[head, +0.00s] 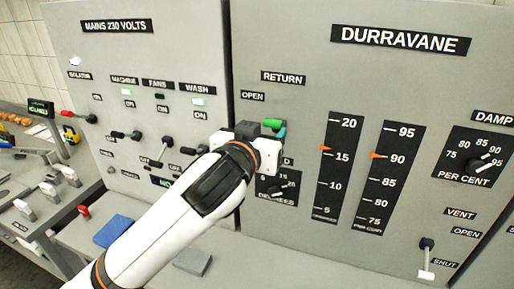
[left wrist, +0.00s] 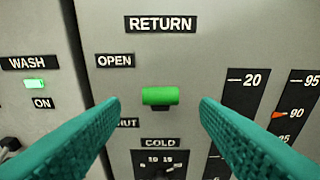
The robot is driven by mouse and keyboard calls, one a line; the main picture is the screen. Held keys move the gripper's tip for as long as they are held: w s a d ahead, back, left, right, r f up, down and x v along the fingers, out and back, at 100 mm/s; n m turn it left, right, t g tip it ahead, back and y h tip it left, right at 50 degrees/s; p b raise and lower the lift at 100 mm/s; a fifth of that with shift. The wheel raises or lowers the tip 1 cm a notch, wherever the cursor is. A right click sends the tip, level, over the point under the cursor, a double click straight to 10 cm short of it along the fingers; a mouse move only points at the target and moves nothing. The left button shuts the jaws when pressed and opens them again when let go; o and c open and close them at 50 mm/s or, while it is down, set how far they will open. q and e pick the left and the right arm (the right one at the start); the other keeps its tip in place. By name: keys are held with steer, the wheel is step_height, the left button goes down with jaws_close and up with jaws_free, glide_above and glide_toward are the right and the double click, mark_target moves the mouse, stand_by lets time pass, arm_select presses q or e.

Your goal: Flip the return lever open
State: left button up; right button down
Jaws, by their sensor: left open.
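The return lever shows in the left wrist view as a green cylindrical grip (left wrist: 158,96) on a dark stem. It sits below the RETURN label, at a height between the OPEN label and the partly hidden SHUT label. My left gripper (left wrist: 160,104) is open, with one teal finger on each side of the green grip and a gap on both sides. In the head view my left gripper (head: 262,138) is up at the panel and hides most of the lever. The right gripper is not in view.
The DURRAVANE panel (head: 335,85) carries tall scales and a vent lever (head: 426,258) at lower right. The MAINS panel (head: 150,60) with several switches stands to the left. A blue block (head: 113,231) and a grey block (head: 193,261) lie on the ledge below.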

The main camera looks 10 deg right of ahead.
arm_select(q)
steer(key=shift+b+v, duration=0.3)
steer(key=shift+v, duration=1.4)
